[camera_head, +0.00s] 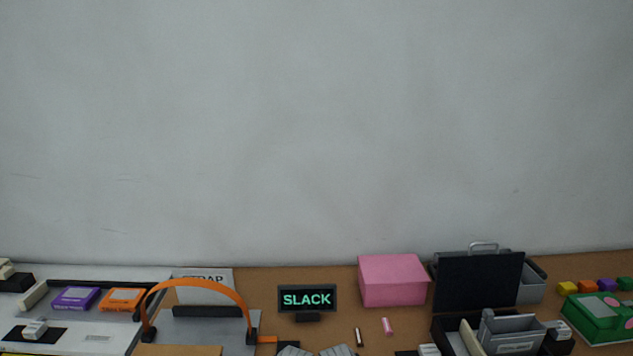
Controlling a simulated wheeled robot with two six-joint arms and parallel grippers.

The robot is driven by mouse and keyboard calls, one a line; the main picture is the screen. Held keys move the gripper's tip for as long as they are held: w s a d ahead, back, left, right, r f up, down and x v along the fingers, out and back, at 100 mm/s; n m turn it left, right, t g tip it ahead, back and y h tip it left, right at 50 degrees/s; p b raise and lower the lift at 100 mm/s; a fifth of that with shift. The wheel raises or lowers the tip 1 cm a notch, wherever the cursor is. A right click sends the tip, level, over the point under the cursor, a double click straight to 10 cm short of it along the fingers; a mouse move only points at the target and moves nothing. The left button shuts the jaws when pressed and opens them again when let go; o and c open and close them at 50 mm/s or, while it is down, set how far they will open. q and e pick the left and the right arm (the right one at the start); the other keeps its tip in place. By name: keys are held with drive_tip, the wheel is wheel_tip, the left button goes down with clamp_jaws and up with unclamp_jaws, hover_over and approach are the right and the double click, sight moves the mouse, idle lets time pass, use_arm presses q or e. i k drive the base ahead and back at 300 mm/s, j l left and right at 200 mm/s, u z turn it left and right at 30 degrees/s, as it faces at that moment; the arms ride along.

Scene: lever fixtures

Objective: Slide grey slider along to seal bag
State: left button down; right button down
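I cannot pick out a bag in this view. I cannot identify the grey slider with certainty. A small light grey block (35,328) sits on a black pad at the lower left, but I cannot tell if it is the slider. Two ridged grey pieces, a left one (293,351) and a right one (338,351), are cut off by the bottom edge at the middle, and I cannot tell what they are. Neither of my grippers can be made out.
An orange strap (205,283) arches over a grey plate at the left. A dark sign (307,298) reading SLACK stands at the middle. A pink box (393,280), an open black case (478,282) and a green box (598,318) stand to the right. A grey wall rises behind.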

sight(488, 315)
drive_tip(key=z, duration=1.3)
